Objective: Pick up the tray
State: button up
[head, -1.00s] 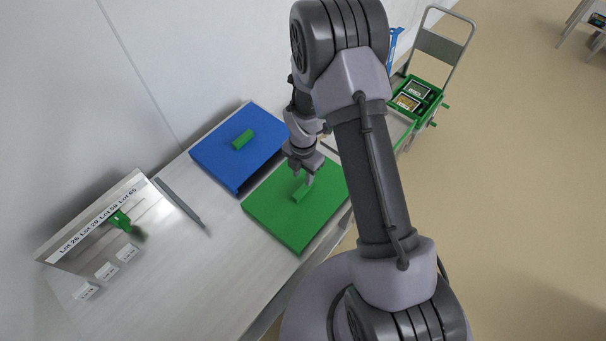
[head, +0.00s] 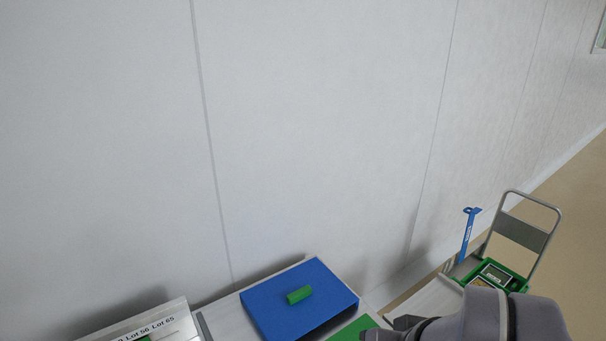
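On the cart at the right, a green crate (head: 527,288) holds small dark trays with printed labels. One tray (head: 496,273) shows whole at the back. A second tray (head: 481,282) in front of it is partly hidden by my arm. Which one the task means cannot be told. My arm reaches in along the bottom right edge.
A blue lidded box (head: 285,318) with a green handle (head: 299,295) stands on the bench against the wall. A green lid (head: 352,331) beside it is mostly cut off. A lot-label panel (head: 165,325) stands at the bottom left. A blue tool (head: 467,235) stands by the cart.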

aim_at(491, 271)
jog(key=z, duration=1.3)
